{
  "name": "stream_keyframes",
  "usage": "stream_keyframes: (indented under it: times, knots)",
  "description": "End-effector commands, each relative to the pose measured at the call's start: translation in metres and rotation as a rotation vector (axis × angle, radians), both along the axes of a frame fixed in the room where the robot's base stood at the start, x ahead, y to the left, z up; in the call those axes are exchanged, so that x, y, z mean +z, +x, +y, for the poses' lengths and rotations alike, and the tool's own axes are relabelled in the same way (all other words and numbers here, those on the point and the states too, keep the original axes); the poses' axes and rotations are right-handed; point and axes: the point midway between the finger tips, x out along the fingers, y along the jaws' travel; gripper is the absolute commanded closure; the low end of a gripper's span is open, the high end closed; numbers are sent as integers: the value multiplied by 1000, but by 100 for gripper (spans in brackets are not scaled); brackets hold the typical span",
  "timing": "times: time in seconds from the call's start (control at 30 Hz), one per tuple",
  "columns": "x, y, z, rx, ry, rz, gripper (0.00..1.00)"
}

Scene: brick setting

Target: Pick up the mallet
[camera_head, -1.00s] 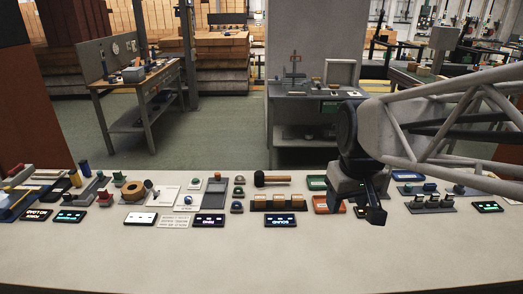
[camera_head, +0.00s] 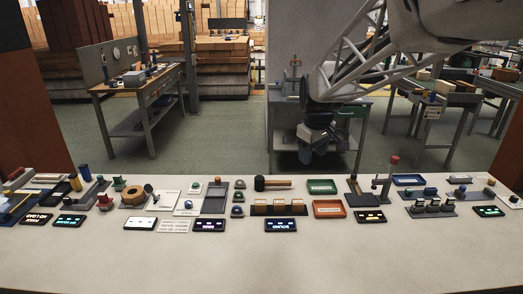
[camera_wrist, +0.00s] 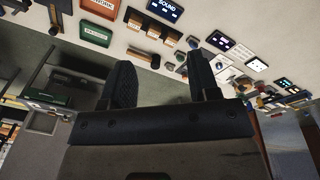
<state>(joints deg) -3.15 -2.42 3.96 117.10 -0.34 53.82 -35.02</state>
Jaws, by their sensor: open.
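The mallet (camera_head: 278,183) lies on its side near the table's far edge, with its black head at the left and its wooden handle pointing right. In the wrist view the mallet (camera_wrist: 141,54) lies ahead of the fingers, small and partly dim. My gripper (camera_head: 316,152) hangs above and beyond the far edge, to the right of the mallet and apart from it. In the wrist view my gripper (camera_wrist: 162,76) has its two black fingers spread with nothing between them.
A rack of wooden blocks (camera_head: 279,208) stands just in front of the mallet. A green tray (camera_head: 321,187) is to its right, and small domed buttons (camera_head: 238,197) are to its left. An orange tray (camera_head: 329,209) and an upright red-topped post (camera_head: 391,165) stand further right. The table's front is clear.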

Motion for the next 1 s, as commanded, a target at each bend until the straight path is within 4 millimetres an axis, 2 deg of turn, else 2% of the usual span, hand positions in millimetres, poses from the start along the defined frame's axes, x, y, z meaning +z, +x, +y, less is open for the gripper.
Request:
stream_keyframes:
  times: [0.1, 0.57, 1.0]
  knots:
    - [-9, 29, 5, 52, -6, 10, 45]
    - [-52, 132, 27, 260, -28, 39, 45]
    - [-112, 224, 50, 458, -43, 67, 45]
